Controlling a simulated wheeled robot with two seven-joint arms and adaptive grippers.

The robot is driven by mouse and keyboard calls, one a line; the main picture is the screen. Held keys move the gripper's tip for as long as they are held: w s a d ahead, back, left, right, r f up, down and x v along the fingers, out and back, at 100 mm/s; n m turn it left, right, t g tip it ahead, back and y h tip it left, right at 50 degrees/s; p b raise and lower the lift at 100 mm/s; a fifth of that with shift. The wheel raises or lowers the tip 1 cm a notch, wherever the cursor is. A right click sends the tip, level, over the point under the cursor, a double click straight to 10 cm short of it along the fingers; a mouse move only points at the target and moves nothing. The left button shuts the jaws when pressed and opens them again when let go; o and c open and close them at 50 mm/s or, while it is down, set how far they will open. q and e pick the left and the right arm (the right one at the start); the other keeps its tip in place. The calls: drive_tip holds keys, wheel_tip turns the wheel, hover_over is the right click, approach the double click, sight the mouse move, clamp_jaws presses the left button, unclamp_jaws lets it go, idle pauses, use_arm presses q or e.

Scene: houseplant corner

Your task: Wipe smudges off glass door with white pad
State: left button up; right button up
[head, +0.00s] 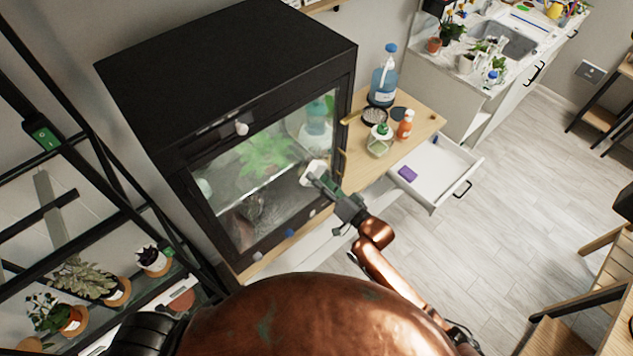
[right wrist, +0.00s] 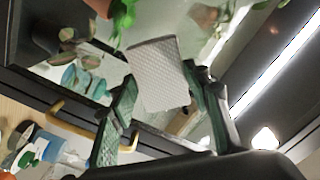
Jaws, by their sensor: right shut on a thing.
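My right gripper (head: 317,178) is at the right part of the glass door (head: 262,165) of a black cabinet. It is shut on a white pad (head: 311,171). In the right wrist view the textured white pad (right wrist: 160,75) sits between the two green-faced fingers of the gripper (right wrist: 161,77), its face towards the glass side. I cannot tell whether the pad touches the glass. Plants and shapes show behind the door, and I cannot pick out smudges from reflections for certain. My left gripper is not in view.
The black cabinet (head: 225,70) stands on a wooden top with a blue pump bottle (head: 382,83), an orange bottle (head: 405,125) and a green-topped jar (head: 380,141). An open white drawer (head: 440,170) holds a purple block (head: 407,174). Potted plants (head: 70,318) stand on the left rack.

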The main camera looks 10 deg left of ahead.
drive_tip(key=w+d, duration=0.2)
drive_tip(key=w, duration=0.1)
drive_tip(key=shift+d+r+b, duration=0.1)
drive_tip(key=shift+d+b, duration=0.05)
drive_tip(key=shift+b, duration=0.25)
drive_tip(key=shift+s+a+p, duration=0.65)
drive_tip(key=shift+s+p, duration=0.1)
drive_tip(key=shift+s, duration=0.15)
drive_tip(key=shift+s+a+p, duration=0.5)
drive_tip(key=shift+s+a, duration=0.2)
drive_tip(key=shift+s, duration=0.15)
drive_tip(key=shift+s+a+p, duration=0.65)
drive_tip(key=shift+s+a, duration=0.2)
drive_tip(key=shift+s, duration=0.25)
drive_tip(key=shift+s+a+p, duration=0.6)
drive_tip(key=shift+s+a, duration=0.25)
drive_tip(key=shift+s, duration=0.2)
drive_tip(key=shift+s+a+p, duration=0.4)
drive_tip(key=shift+s+a, duration=0.3)
drive_tip(key=shift+s, duration=0.2)
